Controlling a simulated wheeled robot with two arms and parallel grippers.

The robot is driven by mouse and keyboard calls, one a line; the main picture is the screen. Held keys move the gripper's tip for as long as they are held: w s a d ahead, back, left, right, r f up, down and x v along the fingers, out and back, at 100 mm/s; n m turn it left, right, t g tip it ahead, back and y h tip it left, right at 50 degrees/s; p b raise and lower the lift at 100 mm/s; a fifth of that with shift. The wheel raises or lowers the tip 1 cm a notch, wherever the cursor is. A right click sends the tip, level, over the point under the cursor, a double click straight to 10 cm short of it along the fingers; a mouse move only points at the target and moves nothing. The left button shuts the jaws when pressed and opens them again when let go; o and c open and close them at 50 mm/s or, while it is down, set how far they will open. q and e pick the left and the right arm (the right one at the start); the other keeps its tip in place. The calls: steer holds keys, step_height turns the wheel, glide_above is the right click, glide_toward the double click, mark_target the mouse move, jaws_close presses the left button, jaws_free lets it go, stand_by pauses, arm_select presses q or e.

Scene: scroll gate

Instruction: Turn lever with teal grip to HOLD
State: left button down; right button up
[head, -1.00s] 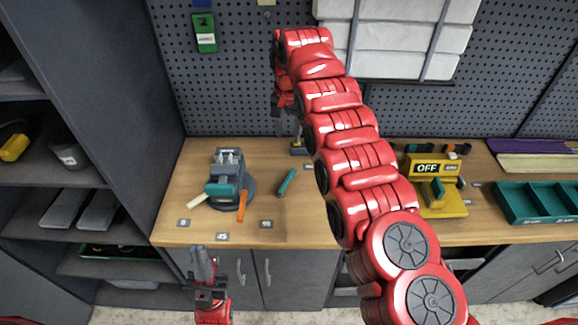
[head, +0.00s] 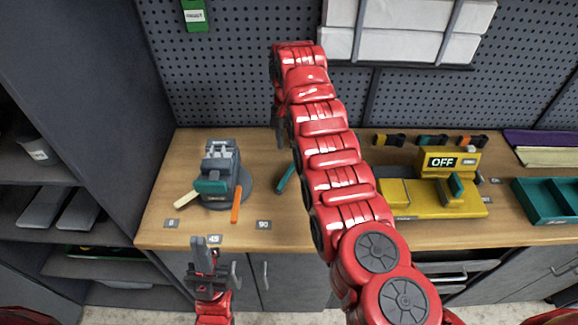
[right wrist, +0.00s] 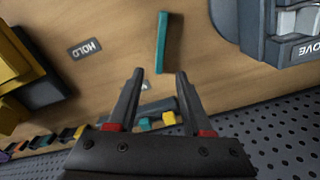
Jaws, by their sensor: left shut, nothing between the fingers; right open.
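A teal bar-shaped grip (head: 286,177) stands out on the wooden bench, right of a grey device; it also shows in the right wrist view (right wrist: 161,42). A HOLD label (right wrist: 84,49) lies on the bench to its left in that view. My right gripper (right wrist: 155,95) is open and empty, its fingertips close to the teal grip but apart from it. In the head view the right gripper (head: 280,132) is partly hidden by its arm. My left gripper (head: 204,252) is shut and empty, in front of the bench edge.
The grey device (head: 221,160) carries a teal block, a cream bar and an orange bar. A yellow device (head: 430,200) with an OFF display and a teal green tray (head: 548,200) are at right. A pegboard (head: 240,70) stands behind the bench.

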mark_target(289, 171)
step_height(289, 171, down, 8)
steer(key=shift+f+p, duration=0.25)
steer(key=shift+p, duration=0.55)
steer(key=shift+w+f, duration=0.1)
steer(key=shift+f, duration=0.6)
jaws_close()
stand_by(0.3)
